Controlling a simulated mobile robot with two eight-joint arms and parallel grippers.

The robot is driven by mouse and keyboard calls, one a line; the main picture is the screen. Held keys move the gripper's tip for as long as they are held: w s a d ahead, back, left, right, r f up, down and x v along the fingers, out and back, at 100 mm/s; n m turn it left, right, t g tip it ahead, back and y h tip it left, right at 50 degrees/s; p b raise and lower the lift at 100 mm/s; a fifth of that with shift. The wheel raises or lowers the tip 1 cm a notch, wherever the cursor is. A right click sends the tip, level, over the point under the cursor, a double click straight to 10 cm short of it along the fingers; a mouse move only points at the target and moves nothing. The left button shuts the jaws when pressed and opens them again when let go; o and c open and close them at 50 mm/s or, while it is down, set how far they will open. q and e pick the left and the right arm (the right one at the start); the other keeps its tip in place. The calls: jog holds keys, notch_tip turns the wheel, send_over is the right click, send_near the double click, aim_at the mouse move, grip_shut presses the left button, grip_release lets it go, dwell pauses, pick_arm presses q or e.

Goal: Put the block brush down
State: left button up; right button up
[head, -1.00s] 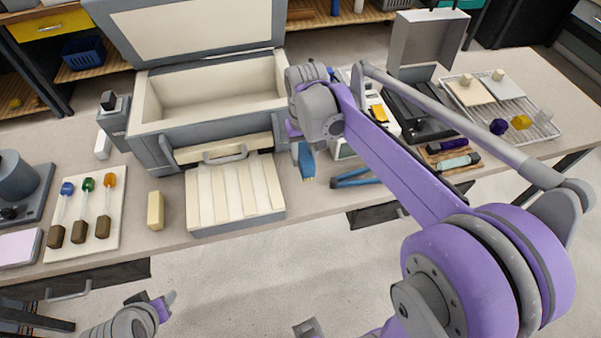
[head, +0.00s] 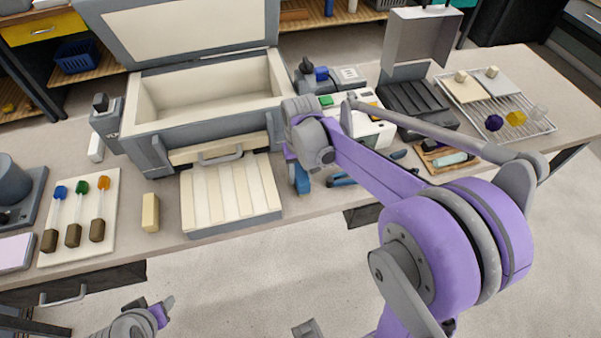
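The block brush (head: 302,182) shows as a blue piece just below the fingers of my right gripper (head: 292,160), in front of the kiln-like box. It moves along with this gripper, which appears shut on it over the table's front part. My wrist hides the grip itself and much of the brush, so I cannot tell if the brush touches the table. My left gripper (head: 156,308) is low in the view, in front of the table edge and away from the brush. Nothing shows in it; its finger gap is unclear.
An open grey box (head: 150,135) and a slatted cream panel (head: 232,197) lie left of the brush. A cream block (head: 150,212) and a board (head: 112,205) with three coloured rods stand farther left. Blue-handled tongs (head: 342,180) lie close right. A wire rack (head: 540,125) is far right.

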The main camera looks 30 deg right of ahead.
aim_at(300, 173)
jog(key=o, duration=0.4)
jog(key=shift+r, duration=0.3)
notch_tip(300, 173, up, 11)
jog(key=p, duration=0.1)
jog(key=s+a+f+n+t, duration=0.1)
jog(key=s+a+f+t, duration=0.1)
jog(key=s, duration=0.5)
jog(key=s+a+f+n+t, duration=0.1)
jog(key=s+a+f+t, duration=0.2)
jog(key=s+f, duration=0.3)
jog(key=shift+s+a+f+n, duration=0.3)
jog(key=shift+s+a, duration=0.6)
jog(key=shift+s, duration=0.25)
